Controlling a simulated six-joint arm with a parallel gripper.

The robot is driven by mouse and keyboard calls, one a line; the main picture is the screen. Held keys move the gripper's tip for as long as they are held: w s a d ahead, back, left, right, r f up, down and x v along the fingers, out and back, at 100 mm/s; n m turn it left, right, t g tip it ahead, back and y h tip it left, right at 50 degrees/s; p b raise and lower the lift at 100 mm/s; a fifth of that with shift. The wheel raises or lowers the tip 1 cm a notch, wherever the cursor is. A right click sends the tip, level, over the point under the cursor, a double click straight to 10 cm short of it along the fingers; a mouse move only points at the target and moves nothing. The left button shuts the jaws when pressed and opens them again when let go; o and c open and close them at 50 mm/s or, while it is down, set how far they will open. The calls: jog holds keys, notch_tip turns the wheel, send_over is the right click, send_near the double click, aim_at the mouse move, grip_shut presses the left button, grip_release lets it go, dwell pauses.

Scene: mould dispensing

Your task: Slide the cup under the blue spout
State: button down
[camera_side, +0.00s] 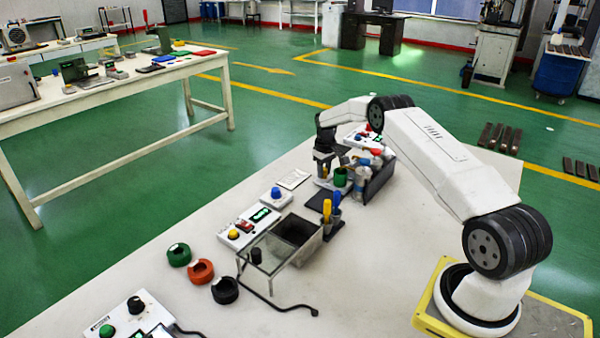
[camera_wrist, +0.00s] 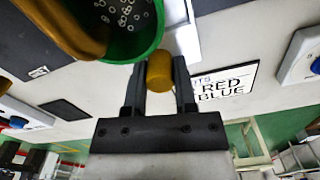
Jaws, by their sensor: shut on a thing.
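A green cup (camera_wrist: 135,42) holding several small pale rings is at the top of the wrist view, and it also shows in the side view (camera_side: 341,178). My gripper (camera_wrist: 160,75) is shut on a short orange-yellow cylinder (camera_wrist: 160,72), which sits right against the cup's near side like a handle. A larger orange-brown tube-like part (camera_wrist: 75,28) overlaps the cup's left rim in the wrist view. In the side view my gripper (camera_side: 323,168) is low beside the cup. Blue (camera_side: 364,163) and red (camera_side: 376,153) tops stand just right of the cup. I cannot clearly make out the blue spout's opening.
A card reading RED, BLUE (camera_wrist: 225,85) lies right of my gripper in the wrist view. In the side view, a blue-button box (camera_side: 276,197), a dark open bin (camera_side: 296,230) and a stand with yellow and blue handles (camera_side: 331,212) are nearer the camera.

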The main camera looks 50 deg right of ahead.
jog(key=shift+w, duration=0.1)
jog(key=shift+c, duration=2)
grip_release()
jog(key=shift+r, duration=0.1)
jog(key=shift+r, duration=3.85)
